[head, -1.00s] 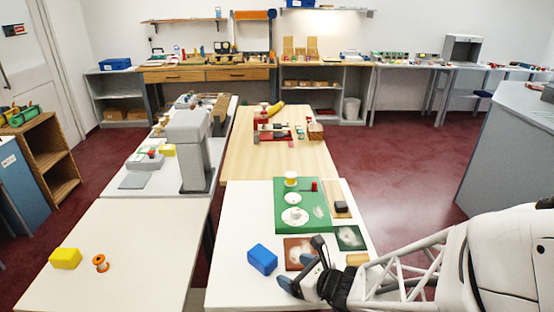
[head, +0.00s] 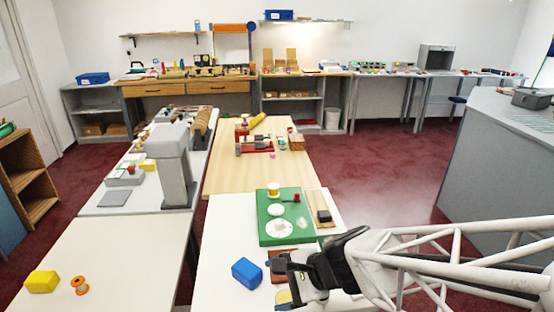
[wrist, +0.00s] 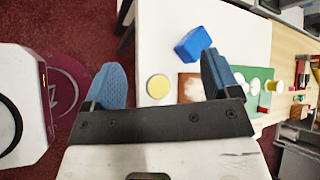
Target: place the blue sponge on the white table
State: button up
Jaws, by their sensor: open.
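The blue sponge (head: 246,272) is a plain block lying on the white-topped table (head: 222,218) in the front middle. It also shows in the wrist view (wrist: 191,43), beyond my fingers. My gripper (head: 284,280) is just right of the sponge in the head view, apart from it. In the wrist view my gripper (wrist: 162,65) has its two blue-grey fingers wide apart with nothing held. A round yellow disc (wrist: 158,87) shows in the gap, lower down on the table. A second white-topped table (head: 130,245) stands at the left.
A brown square pad (wrist: 189,86) and a green board (head: 264,232) lie near the sponge. A yellow block (head: 41,281) and an orange spool (head: 79,285) stand on the left table. A grey column-shaped machine (head: 174,165) stands behind it. The left table's middle is clear.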

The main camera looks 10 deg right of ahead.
jog(key=s+d+r+n+g+h, duration=0.1)
jog(key=s+d+r+n+h, duration=0.6)
jog(key=d+r+n+h, duration=0.2)
jog(key=d+r+n, duration=0.2)
jog(key=d+n, duration=0.2)
jog(key=shift+s+h, duration=0.35)
jog(key=shift+h, duration=0.05)
